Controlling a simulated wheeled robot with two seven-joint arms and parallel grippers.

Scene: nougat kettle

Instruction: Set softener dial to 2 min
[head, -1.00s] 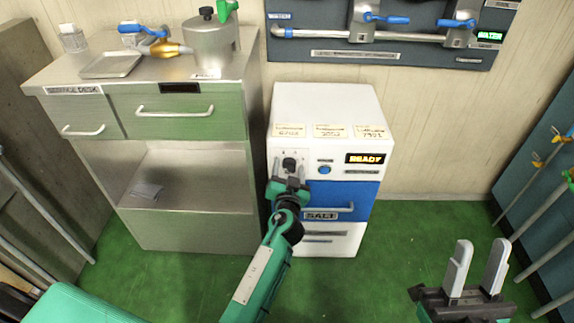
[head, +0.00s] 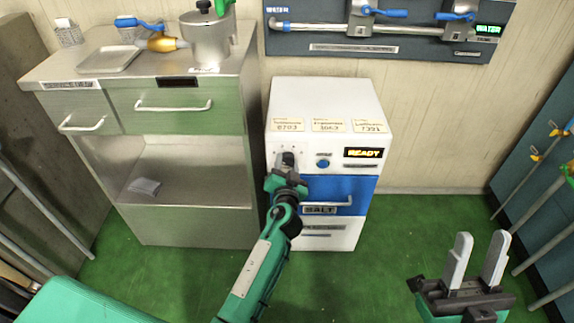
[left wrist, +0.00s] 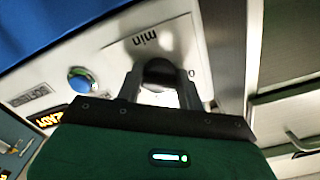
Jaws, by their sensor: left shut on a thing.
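The softener (head: 326,108) is a white cabinet with a blue drawer front, standing on the green floor. Its dark dial sits at the upper left of its front panel, mostly hidden by my gripper in the head view. In the left wrist view the dial (left wrist: 160,72) shows between my fingers, with "min" and a "0" printed near it. My left gripper (head: 287,163) is shut on the dial. I cannot read which mark the dial points to. My right gripper (head: 478,262) is open and empty, held over the floor at the lower right.
A round blue button (head: 323,163) and a lit READY display (head: 363,153) are right of the dial. A steel desk (head: 190,200) stands close on the left. A wall panel with pipes and blue valve handles (head: 390,30) hangs behind. Green floor (head: 400,225) is clear on the right.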

